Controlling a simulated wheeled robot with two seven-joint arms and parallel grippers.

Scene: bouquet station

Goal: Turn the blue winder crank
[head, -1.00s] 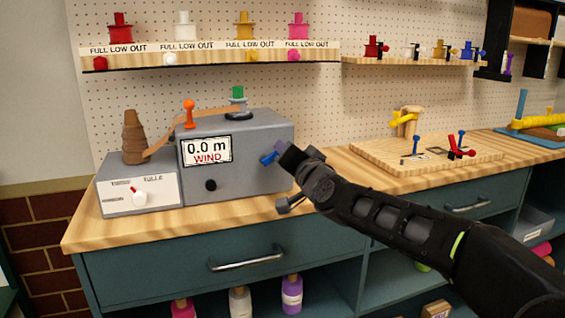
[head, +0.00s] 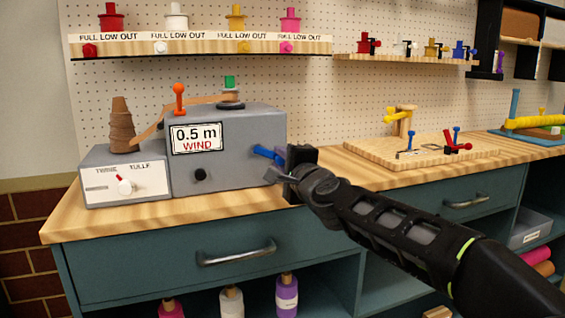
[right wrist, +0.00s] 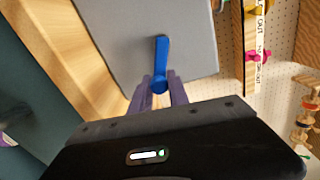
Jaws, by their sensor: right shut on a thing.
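The grey winder (head: 235,150) stands on the wooden counter with its display (head: 196,138) reading 0.5 m and WIND. The blue crank (head: 265,153) sticks out of its right side; in the right wrist view the crank (right wrist: 161,60) runs up the grey side wall, with its knob end between my fingers. My right gripper (head: 282,167) is at the crank from the right, and its purple fingers (right wrist: 161,90) are shut on the crank's knob. In the head view the gripper partly hides the crank's end. My left gripper is in neither view.
A tulle and twine box (head: 128,178) adjoins the winder's left side, with a brown cone (head: 121,125) on it. A wooden board with coloured levers (head: 420,150) lies to the right on the counter. A spool shelf (head: 200,46) hangs above.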

